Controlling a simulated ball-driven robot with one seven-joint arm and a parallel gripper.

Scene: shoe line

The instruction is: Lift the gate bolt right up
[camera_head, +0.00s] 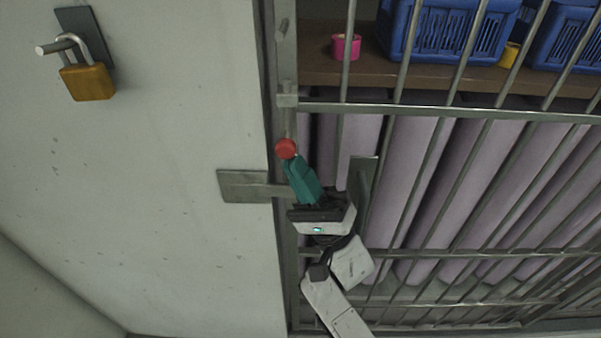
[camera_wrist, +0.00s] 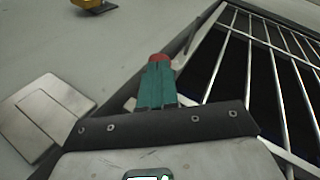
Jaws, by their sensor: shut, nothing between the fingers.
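A round red knob (camera_head: 286,148) is at the gate's left edge, below a small steel bracket on the upright steel post (camera_head: 284,60). It appears to be the gate bolt's knob. My gripper (camera_head: 294,164) has teal fingers, shut with nothing between them, pointing up at the knob from just below. In the wrist view the red knob (camera_wrist: 158,58) shows directly beyond the fingertips (camera_wrist: 157,68). I cannot tell whether they touch it. The bolt's shaft is hard to make out, partly hidden by my gripper.
A barred gate (camera_head: 440,110) fills the right. A steel plate (camera_head: 240,187) sits on the pale wall left of my gripper. A brass padlock (camera_head: 88,82) hangs at upper left. Blue crates (camera_head: 445,35) and a pink cup (camera_head: 346,47) stand on a shelf behind the bars.

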